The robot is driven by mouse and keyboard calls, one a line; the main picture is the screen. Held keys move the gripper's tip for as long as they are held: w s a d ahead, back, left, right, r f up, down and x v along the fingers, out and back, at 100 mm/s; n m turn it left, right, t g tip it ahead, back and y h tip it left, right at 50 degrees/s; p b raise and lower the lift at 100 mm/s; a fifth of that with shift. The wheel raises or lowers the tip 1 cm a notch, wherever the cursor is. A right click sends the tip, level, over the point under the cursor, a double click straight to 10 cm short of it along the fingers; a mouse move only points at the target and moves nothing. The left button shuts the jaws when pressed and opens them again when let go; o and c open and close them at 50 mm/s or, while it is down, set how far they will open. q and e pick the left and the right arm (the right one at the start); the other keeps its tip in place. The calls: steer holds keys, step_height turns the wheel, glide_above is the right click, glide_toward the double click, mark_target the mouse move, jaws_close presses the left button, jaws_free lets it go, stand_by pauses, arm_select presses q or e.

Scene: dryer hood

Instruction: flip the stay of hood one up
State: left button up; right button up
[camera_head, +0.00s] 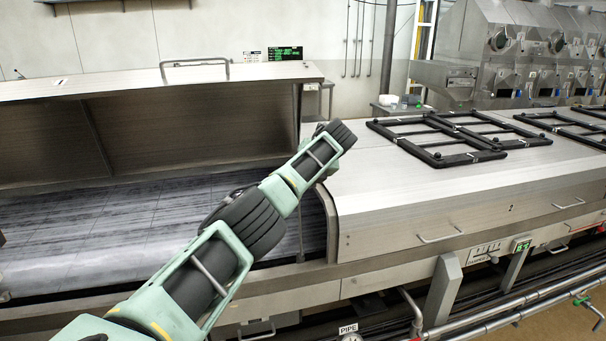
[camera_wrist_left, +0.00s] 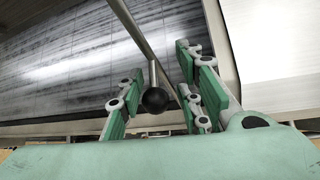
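A raised steel hood (camera_head: 190,125) stands open at the left in the head view, over a dark streaked bed (camera_head: 60,235). My left arm reaches across its right end, and the arm hides its gripper there. In the left wrist view a thin metal rod (camera_wrist_left: 133,32), seemingly the stay, runs down from the top edge. A short stem with a black ball knob (camera_wrist_left: 155,99) sticks out from it. My left gripper (camera_wrist_left: 160,65) is open, with the knob and stem between its fingers and a visible gap on both sides. My right gripper is out of view.
A closed steel hood (camera_head: 400,205) adjoins on the right, with black frames (camera_head: 450,140) on top. A handle (camera_head: 195,66) sits on the raised hood's top edge. Pipes (camera_head: 520,315) and a support post (camera_head: 443,290) run along the front below.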

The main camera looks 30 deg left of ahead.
arm_select(q)
steer(key=shift+s+d+r, duration=0.15)
steer(key=shift+d+r, duration=0.25)
steer(key=v, duration=1)
steer(key=shift+s+d+r, duration=0.25)
